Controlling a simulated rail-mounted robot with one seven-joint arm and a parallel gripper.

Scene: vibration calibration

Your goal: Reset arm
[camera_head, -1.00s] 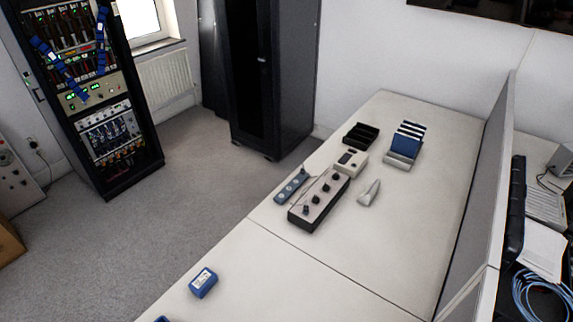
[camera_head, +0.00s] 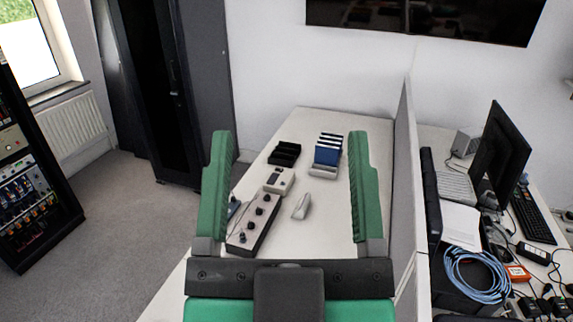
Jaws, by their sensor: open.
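My gripper (camera_head: 290,165) is in the lower middle of the head view, with two green fingers spread wide apart. It is open, and nothing is held between the fingers. Through the gap I see the white table (camera_head: 318,235) with the devices beyond. A box with several black knobs (camera_head: 254,222) stands partly behind the left finger and the palm. A small white meter (camera_head: 279,180) and a grey-white handheld device (camera_head: 301,206) are near it. A blue-grey strip (camera_head: 233,208) is mostly hidden by the left finger.
A black tray (camera_head: 285,153) and a rack of blue cards (camera_head: 328,152) stand at the table's back. A grey partition (camera_head: 404,180) borders the table on the right. Beyond it are a monitor (camera_head: 500,150) and coiled blue cable (camera_head: 477,276). A dark cabinet (camera_head: 165,90) stands back left.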

